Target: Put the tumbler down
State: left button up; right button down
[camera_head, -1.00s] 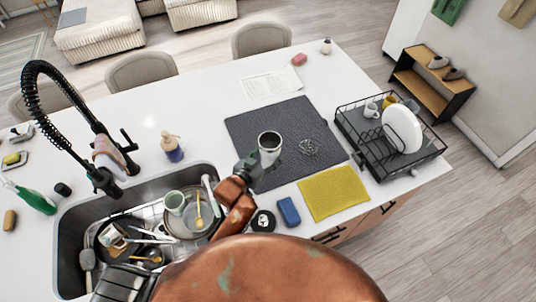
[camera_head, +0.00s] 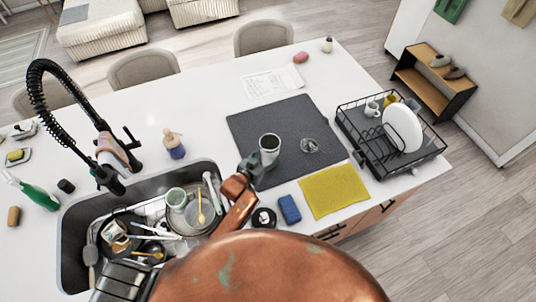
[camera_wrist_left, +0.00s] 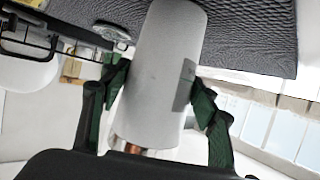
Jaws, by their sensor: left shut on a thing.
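The tumbler (camera_head: 269,150), a light metallic cup with a dark inside, is upright over the left part of the dark grey mat (camera_head: 255,115). My left gripper (camera_head: 251,164) is shut on its side. In the left wrist view the tumbler (camera_wrist_left: 158,75) fills the middle, with green fingers (camera_wrist_left: 160,92) on both sides. Its far end overlaps the mat (camera_wrist_left: 240,30) there. I cannot tell whether its base touches the mat. My right gripper is not in view.
A small round, clear-looking item (camera_head: 310,146) lies on the mat right of the tumbler. A black dish rack (camera_head: 375,170) with a white plate stands to the right. A yellow cloth (camera_head: 333,190) and blue sponge (camera_head: 289,208) lie in front. The sink (camera_head: 72,235) holds dishes.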

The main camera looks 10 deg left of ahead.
pick_arm(q)
jog(key=o, duration=1.4)
jog(key=shift+f, duration=0.1)
jog(key=shift+o, duration=0.2)
jog(key=shift+r, duration=0.2)
jog(key=v, duration=1.2)
jog(key=shift+b, duration=0.4)
